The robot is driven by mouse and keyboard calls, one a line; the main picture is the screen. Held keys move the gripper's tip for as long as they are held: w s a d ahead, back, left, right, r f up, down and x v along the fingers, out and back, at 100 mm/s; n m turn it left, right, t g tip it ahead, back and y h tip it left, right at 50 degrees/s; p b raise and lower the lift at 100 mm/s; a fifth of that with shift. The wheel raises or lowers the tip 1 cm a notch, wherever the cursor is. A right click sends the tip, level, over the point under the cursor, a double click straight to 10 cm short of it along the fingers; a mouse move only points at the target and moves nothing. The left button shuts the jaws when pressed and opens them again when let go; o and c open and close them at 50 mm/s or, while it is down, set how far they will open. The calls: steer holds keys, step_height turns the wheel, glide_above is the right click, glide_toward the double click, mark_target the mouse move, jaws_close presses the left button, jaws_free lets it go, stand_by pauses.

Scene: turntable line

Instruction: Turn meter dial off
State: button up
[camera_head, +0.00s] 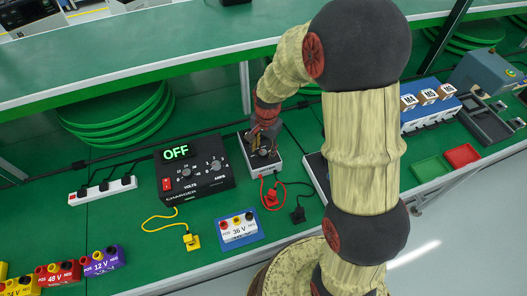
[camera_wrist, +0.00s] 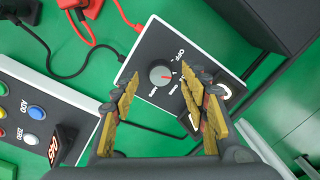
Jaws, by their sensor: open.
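The meter is a dark-faced box with pale sides in the head view (camera_head: 259,165); it also shows in the wrist view (camera_wrist: 146,48). Its round grey dial (camera_wrist: 160,74) carries a small red mark on its right side. The word OFF is printed on the face up and right of the dial, with other small labels below it. My gripper (camera_wrist: 161,94) is open, its two yellow-padded fingers on either side below the dial in the picture. I cannot tell whether they touch it. In the head view my gripper hides much of the meter's face.
A charger box (camera_head: 195,182) with a lit green OFF display stands left of the meter. Red (camera_head: 271,198) and black (camera_head: 298,214) lead plugs lie in front of it. A panel with coloured buttons (camera_wrist: 35,118) is left in the wrist view.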

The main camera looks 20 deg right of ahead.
steer(key=shift+f, duration=0.65)
steer(key=c, duration=0.3)
steer(key=c, duration=0.8)
steer(key=shift+c, duration=0.2)
steer(key=shift+n, duration=0.4)
steer(key=n+p, duration=0.2)
steer(key=n, duration=0.1)
steer(key=shift+r+n, duration=0.1)
steer(key=shift+n, duration=0.3)
steer(key=n+p, duration=0.1)
steer(key=n, duration=0.4)
steer(key=shift+w+p, duration=0.1)
steer(key=shift+p, duration=0.25)
steer(key=shift+n, duration=0.3)
